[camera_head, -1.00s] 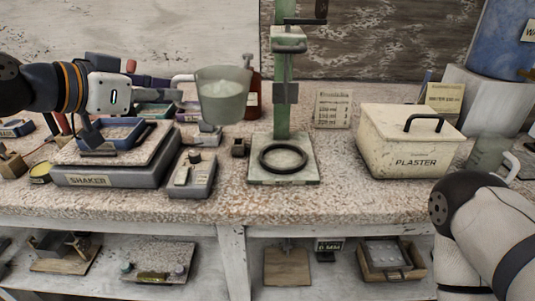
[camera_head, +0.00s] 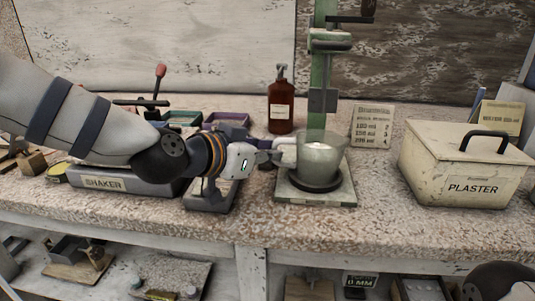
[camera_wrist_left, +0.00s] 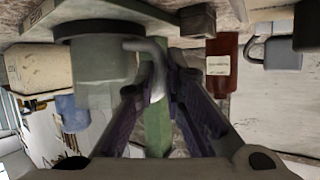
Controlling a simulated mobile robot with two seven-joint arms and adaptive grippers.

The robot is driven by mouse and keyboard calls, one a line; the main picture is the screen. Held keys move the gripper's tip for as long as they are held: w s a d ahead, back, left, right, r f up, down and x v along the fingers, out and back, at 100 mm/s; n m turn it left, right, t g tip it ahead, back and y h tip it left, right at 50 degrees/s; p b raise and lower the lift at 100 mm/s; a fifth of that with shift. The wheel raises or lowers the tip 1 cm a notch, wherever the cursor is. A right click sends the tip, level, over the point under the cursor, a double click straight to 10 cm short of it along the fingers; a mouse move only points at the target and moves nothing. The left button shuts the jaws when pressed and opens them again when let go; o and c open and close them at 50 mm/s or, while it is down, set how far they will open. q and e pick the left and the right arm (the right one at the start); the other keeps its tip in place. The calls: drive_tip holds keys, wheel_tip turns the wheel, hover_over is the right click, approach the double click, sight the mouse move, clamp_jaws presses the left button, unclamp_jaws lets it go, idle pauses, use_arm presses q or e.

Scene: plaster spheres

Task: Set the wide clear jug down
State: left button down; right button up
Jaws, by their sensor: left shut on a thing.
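The wide clear jug (camera_head: 321,158), with pale stuff inside, is upright over the black ring (camera_head: 316,184) on the green stand's base plate (camera_head: 340,193). Its bottom is at the ring; I cannot tell whether it rests or hangs slightly above. My left gripper (camera_head: 274,150) comes in from the left, shut on the jug's handle. The upside-down left wrist view shows the jug (camera_wrist_left: 105,78), its handle (camera_wrist_left: 156,66) between the fingers, and the ring (camera_wrist_left: 100,29). My right gripper is out of view; only part of that arm shows at the bottom right.
The stand's green column (camera_head: 323,80) rises just behind the jug. A brown bottle (camera_head: 281,104) stands behind left, a card (camera_head: 372,125) behind right. The plaster box (camera_head: 465,165) is to the right. The shaker (camera_head: 120,184) lies under my left arm. The bench front (camera_head: 310,225) is clear.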

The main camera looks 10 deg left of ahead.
use_arm(q)
drive_tip(key=shift+f, duration=0.1)
drive_tip(key=c, duration=1.7)
unclamp_jaws()
drive_tip(key=shift+s+a+r, duration=0.1)
drive_tip(key=shift+s+r, duration=0.05)
drive_tip(key=shift+r, duration=0.15)
drive_tip(key=p+v, duration=0.2)
drive_tip(key=v, duration=0.9)
drive_tip(key=shift+r+p, duration=0.25)
drive_tip(key=shift+p, duration=0.15)
drive_tip(key=shift+s+a, duration=0.2)
drive_tip(key=shift+f, duration=0.2)
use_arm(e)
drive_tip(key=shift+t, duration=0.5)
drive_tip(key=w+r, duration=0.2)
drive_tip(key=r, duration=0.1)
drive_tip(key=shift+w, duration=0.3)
